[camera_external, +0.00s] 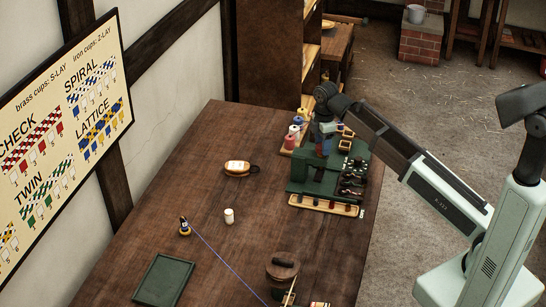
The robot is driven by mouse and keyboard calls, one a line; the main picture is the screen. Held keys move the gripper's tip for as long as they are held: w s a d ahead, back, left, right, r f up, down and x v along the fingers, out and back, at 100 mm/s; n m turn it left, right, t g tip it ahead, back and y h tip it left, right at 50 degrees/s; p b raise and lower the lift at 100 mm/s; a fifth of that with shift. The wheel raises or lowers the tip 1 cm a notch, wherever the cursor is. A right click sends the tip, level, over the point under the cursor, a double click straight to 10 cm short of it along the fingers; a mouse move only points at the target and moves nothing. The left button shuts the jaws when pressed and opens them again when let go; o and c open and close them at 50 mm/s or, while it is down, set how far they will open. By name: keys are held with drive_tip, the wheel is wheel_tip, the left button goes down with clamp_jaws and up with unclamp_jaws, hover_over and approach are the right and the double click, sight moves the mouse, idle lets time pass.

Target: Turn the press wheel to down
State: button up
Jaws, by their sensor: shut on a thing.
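A green machine (300,172) stands on the far right part of the wooden table, with dark round parts along its right side. My gripper (325,133) points down over the back of this machine, with my arm reaching in from the right. It is shut on a part at the machine's top, which looks to be the press wheel. The wheel is mostly hidden by the gripper and too small to make out, so its turn position cannot be told.
Coloured spools (292,137) stand close left of the machine, and a tray of small pegs (324,205) lies at its front.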

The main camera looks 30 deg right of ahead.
drive_tip(key=m, duration=1.4)
drive_tip(key=shift+m, duration=0.3)
drive_tip(key=m, duration=0.3)
drive_tip(key=shift+m, duration=0.3)
drive_tip(key=m, duration=0.3)
drive_tip(key=shift+m, duration=0.3)
drive_tip(key=m, duration=0.6)
drive_tip(key=shift+m, duration=0.3)
drive_tip(key=o, duration=1)
